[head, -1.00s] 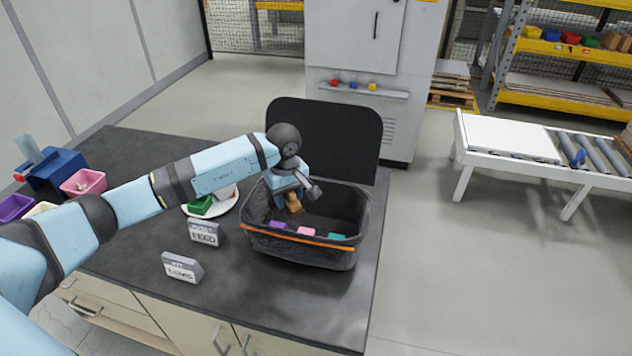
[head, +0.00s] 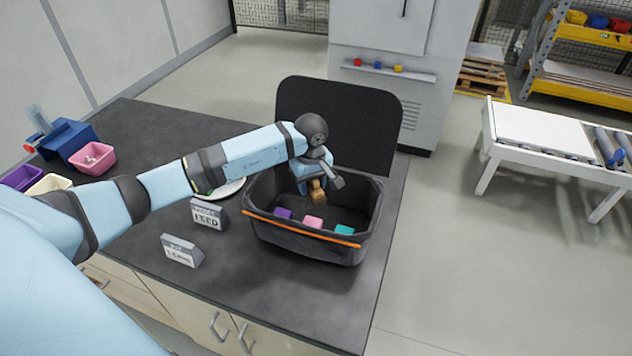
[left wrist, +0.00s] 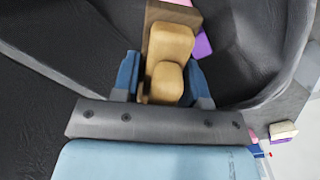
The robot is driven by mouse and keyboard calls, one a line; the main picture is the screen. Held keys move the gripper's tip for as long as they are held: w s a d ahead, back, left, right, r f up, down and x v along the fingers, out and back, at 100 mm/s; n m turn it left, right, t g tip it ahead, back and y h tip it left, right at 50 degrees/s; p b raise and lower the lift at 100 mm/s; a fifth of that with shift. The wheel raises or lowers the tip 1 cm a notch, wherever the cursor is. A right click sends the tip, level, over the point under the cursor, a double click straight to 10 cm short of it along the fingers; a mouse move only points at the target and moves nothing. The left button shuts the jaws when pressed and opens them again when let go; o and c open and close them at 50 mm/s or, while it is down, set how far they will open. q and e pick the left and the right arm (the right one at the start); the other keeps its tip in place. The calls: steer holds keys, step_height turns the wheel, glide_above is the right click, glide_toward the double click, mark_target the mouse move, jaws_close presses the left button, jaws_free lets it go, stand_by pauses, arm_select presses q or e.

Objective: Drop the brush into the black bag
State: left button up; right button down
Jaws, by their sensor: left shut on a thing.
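The black bag (head: 300,239) stands open on the dark worktop, with an orange strip along its front. My left gripper (head: 316,186) is inside the bag's opening, pointing down. It is shut on the brush, whose tan wooden part (head: 318,194) shows below the fingers. In the left wrist view, the brush (left wrist: 171,42) sits between the blue fingers of the gripper (left wrist: 165,82), over the bag's dark interior. Whether the brush touches the bag's floor cannot be told. My right gripper is not in view.
Purple, pink and teal (head: 344,229) pieces show inside the bag's front. A black panel (head: 340,115) rises behind it. Two sign blocks (head: 208,214) stand left of the bag. A partly hidden plate (head: 230,188) lies behind my arm. Pink (head: 92,158), cream and purple bins stand far left.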

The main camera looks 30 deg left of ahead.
arm_select(q)
steer(key=shift+f, duration=0.15)
steer(key=o, duration=1)
steer(key=shift+r, duration=0.35)
step_height(320, 180, up, 12)
steer(key=shift+r+b, duration=0.15)
steer(key=shift+b, duration=0.85)
steer(key=shift+r, duration=0.4)
